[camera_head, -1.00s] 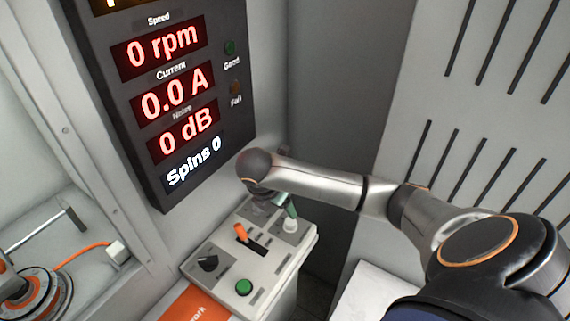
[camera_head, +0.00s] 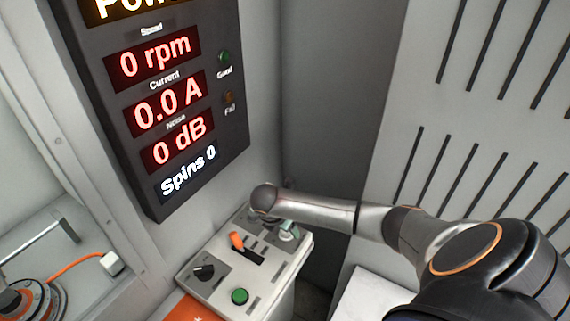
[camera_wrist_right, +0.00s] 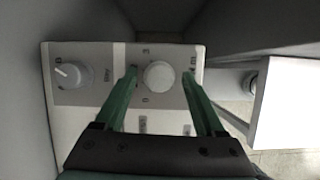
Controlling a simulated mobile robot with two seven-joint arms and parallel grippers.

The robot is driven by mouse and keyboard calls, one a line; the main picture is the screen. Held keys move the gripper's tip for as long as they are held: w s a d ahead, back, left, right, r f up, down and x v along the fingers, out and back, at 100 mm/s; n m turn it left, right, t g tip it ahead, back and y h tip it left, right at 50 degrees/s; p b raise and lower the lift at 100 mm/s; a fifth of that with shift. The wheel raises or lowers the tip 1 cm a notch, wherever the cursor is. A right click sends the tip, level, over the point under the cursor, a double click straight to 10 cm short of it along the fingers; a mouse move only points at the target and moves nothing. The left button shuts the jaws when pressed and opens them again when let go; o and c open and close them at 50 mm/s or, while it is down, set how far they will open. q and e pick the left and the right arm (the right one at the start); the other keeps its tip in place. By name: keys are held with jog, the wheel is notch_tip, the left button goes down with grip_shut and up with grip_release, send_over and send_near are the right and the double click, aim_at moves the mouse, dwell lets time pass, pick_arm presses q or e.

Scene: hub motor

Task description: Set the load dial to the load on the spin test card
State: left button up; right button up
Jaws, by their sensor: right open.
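The control box (camera_head: 215,285) has two pale round knobs at its far end. In the right wrist view, one knob (camera_wrist_right: 160,77) sits between the fingertips of my right gripper (camera_wrist_right: 160,71), with small marks around it. The fingers are open, green, one on each side, with a gap to the knob. The other knob (camera_wrist_right: 73,74), with a white pointer line, is to the left. I cannot read which is the load dial. The spin test card and my left gripper are not seen.
A display (camera_head: 160,110) above reads 0 rpm, 0.0 A, 0 dB, Spins 0. A motor (camera_head: 22,300) with an orange cable stands at left.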

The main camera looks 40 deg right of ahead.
grip_shut()
dwell(0.4)
jog(key=shift+m, duration=0.3)
jog(key=m+g, duration=0.1)
jog(key=m, duration=0.2)
jog(key=shift+w+g, duration=0.15)
jog(key=shift+g, duration=0.15)
jog(key=shift+w+m+g, duration=0.1)
jog(key=shift+m+g, duration=0.7)
jog(key=shift+m, duration=1.3)
grip_release()
